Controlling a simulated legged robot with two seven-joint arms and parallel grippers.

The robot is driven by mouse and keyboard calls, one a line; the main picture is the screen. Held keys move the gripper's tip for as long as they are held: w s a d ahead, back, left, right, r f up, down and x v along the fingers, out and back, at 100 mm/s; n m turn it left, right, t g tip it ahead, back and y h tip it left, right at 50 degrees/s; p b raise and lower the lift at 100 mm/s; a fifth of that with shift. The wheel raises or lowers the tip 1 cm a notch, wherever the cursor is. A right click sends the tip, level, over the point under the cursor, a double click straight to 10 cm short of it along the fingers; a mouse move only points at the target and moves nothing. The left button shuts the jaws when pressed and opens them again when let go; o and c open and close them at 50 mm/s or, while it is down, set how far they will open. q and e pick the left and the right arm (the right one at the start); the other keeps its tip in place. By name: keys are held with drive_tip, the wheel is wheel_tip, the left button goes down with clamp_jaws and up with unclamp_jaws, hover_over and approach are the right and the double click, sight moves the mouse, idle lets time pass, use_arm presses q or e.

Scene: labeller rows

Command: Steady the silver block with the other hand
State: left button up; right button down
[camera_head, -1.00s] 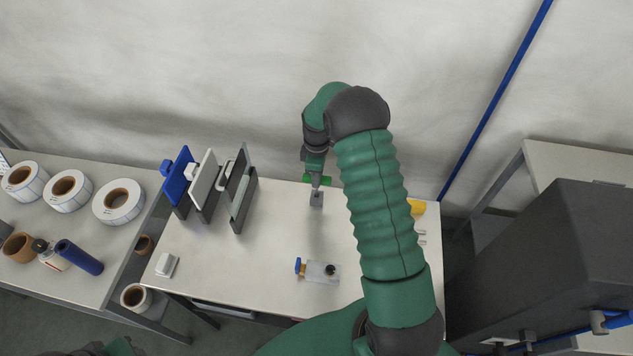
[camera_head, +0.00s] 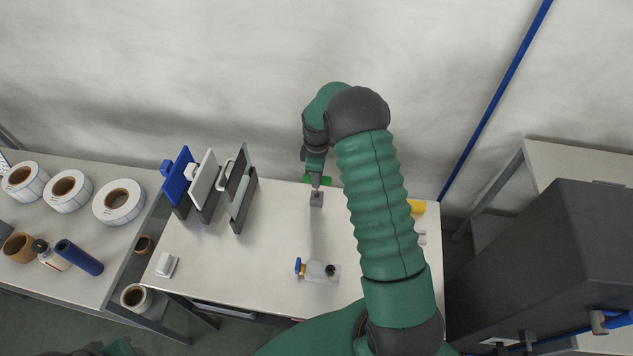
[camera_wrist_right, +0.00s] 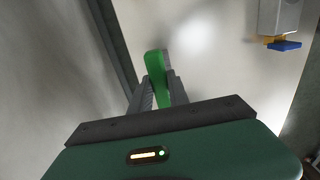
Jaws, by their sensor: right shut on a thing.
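A small grey block (camera_head: 316,200) shows just below the fingers. My left gripper is not in view.
Upright blue, white and grey panels (camera_head: 238,187) stand in holders at the table's back left. A small white item (camera_head: 167,265) lies front left. A yellow thing (camera_head: 417,207) is partly behind my right arm. Label rolls (camera_head: 118,202) stand on the left table. The table around the silver block is clear.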

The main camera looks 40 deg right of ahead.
idle(0.4)
drive_tip(key=shift+r+p, duration=2.3)
drive_tip(key=shift+r, duration=0.8)
drive_tip(key=shift+f, duration=0.1)
